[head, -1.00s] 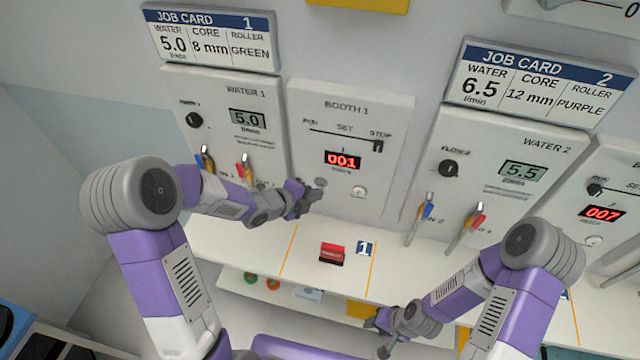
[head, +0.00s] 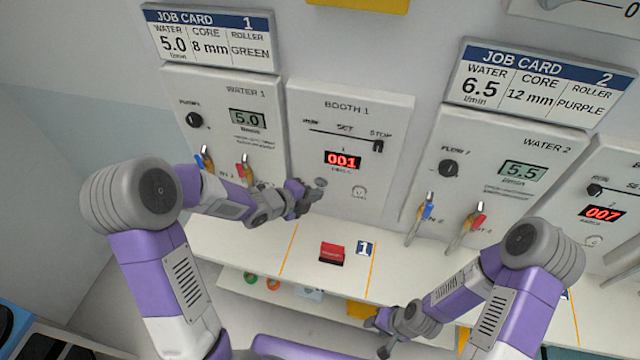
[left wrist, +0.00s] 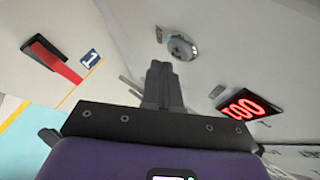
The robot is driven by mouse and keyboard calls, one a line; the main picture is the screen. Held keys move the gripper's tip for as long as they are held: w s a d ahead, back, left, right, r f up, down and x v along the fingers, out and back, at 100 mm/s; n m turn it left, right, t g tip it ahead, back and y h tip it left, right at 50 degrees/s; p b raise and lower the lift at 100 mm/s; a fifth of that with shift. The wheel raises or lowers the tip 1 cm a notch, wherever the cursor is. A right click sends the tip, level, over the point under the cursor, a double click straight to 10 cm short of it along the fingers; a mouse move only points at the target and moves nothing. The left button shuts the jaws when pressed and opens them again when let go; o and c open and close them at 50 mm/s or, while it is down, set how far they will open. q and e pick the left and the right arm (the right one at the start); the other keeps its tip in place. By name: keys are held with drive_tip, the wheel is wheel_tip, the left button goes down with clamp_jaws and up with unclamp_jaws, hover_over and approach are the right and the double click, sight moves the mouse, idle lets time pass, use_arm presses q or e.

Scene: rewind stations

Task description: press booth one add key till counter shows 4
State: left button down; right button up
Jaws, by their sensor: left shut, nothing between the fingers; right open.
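The Booth 1 panel (head: 385,125) has a red counter (head: 342,160) showing 001. The counter also shows, turned over, in the left wrist view (left wrist: 243,104). A pale round fitting (head: 358,191) sits below the counter on the right. A small grey disc (head: 320,182) lies below it on the left, close to my left gripper (head: 310,197). My left gripper is shut and empty. In the left wrist view its fingers (left wrist: 162,82) point towards a round grey key (left wrist: 181,47); contact cannot be told. My right gripper (head: 378,336) is open, low over the front.
Left of the booth is the Water 1 panel (head: 222,100); right is the Water 2 panel (head: 490,170), with levers below. The shelf between the orange lines is otherwise clear.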

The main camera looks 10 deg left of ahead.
use_arm(q)
drive_tip(key=shift+w, duration=0.1)
idle(0.3)
drive_tip(key=shift+w, duration=0.35)
drive_tip(key=shift+w, duration=0.35)
idle(0.8)
drive_tip(key=shift+s, duration=0.1)
drive_tip(key=shift+s+b, duration=0.55)
drive_tip(key=shift+s, duration=0.15)
drive_tip(key=s+b, duration=0.2)
drive_tip(key=s, duration=0.3)
drive_tip(key=shift+a, duration=0.1)
